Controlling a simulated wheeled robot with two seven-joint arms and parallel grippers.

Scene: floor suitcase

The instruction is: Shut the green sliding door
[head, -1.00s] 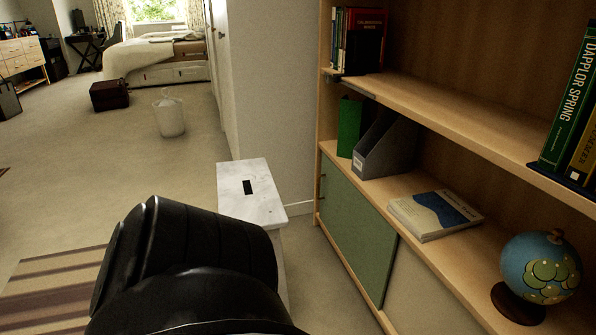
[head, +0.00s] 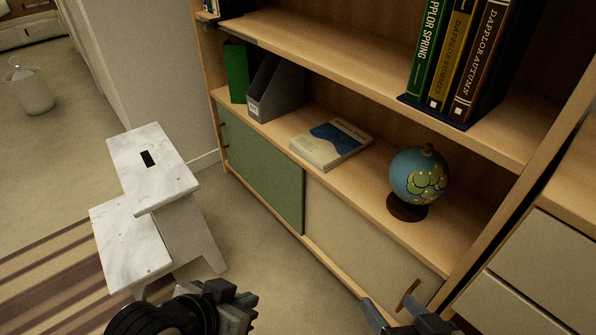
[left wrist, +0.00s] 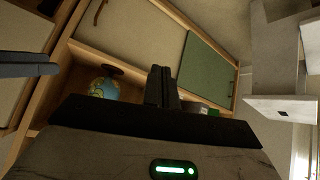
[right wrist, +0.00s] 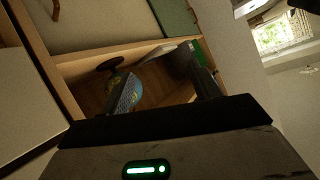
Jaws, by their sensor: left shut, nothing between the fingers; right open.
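The green sliding door (head: 262,178) covers the left part of the low cabinet under the shelf, with a small dark handle near its left edge. I see no open gap beside it. It also shows in the left wrist view (left wrist: 207,72) and partly in the right wrist view (right wrist: 173,14). A beige door (head: 355,232) covers the right part. My left gripper (head: 240,295) is shut and empty, in front of the cabinet and apart from the green door. My right gripper (head: 402,312) is open and empty, near the beige door's handle (head: 408,293).
A white step stool (head: 155,170) stands left of the cabinet, in front of the wall. A globe (head: 418,178), a book (head: 330,145) and a grey file holder (head: 275,88) stand or lie on the shelf above. A striped rug (head: 50,275) lies at lower left.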

